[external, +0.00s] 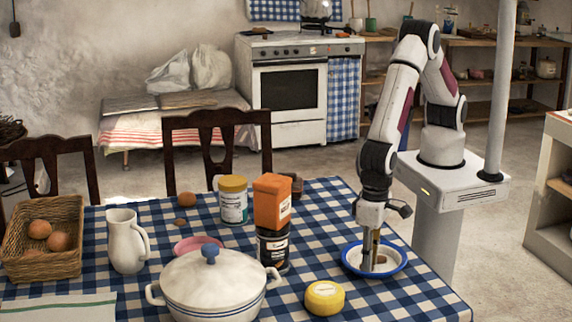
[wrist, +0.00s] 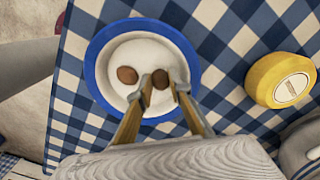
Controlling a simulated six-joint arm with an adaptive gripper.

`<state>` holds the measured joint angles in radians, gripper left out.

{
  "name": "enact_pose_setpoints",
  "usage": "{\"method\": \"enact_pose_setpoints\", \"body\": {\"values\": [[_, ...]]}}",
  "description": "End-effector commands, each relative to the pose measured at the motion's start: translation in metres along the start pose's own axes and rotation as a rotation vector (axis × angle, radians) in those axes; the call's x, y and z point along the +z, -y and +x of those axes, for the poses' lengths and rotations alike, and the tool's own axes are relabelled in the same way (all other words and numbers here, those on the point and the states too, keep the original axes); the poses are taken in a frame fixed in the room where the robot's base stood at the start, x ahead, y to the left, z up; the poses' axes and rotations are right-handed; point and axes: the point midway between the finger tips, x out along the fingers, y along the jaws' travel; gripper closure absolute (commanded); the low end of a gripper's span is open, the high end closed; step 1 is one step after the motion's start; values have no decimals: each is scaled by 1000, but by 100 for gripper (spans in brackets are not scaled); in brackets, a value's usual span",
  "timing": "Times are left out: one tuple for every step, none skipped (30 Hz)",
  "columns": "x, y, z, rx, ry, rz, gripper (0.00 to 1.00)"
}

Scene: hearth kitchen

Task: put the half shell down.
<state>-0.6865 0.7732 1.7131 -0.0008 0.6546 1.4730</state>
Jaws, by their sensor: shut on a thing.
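My gripper (wrist: 164,87) points down over a white plate with a blue rim (wrist: 98,62), which stands near the right edge of the table. In the external view the gripper (external: 371,262) is low inside the plate (external: 347,262). Its fingers are shut on a small brown half shell (wrist: 160,79). A second brown piece (wrist: 127,75), also like a half shell, lies in the plate just left of the fingertips in the wrist view. I cannot tell whether the held shell touches the plate. The fingers hide part of it.
A yellow round tub (external: 324,298) stands left of the plate, and it also shows in the wrist view (wrist: 280,80). A dark jar (external: 272,250) with an orange box (external: 271,200) on top and a white lidded pot (external: 212,285) stand farther left.

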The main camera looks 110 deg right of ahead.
Motion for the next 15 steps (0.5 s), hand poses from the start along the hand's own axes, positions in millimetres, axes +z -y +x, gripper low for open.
{"method": "enact_pose_setpoints", "body": {"values": [[0, 0, 1, 0, 0, 0, 88], [0, 0, 1, 0, 0, 0, 88], [0, 0, 1, 0, 0, 0, 88], [0, 0, 1, 0, 0, 0, 88], [0, 0, 1, 0, 0, 0, 88], [0, 0, 1, 0, 0, 0, 88], [0, 0, 0, 0, 0, 0, 88], [0, 0, 1, 0, 0, 0, 88], [0, 0, 1, 0, 0, 0, 88], [0, 0, 2, 0, 0, 0, 88], [0, 0, 2, 1, 0, 0, 88], [0, 0, 3, 1, 0, 0, 88], [0, 0, 4, 1, 0, 0, 88], [0, 0, 3, 1, 0, 0, 74], [0, 0, 3, 1, 0, 0, 74]]}}
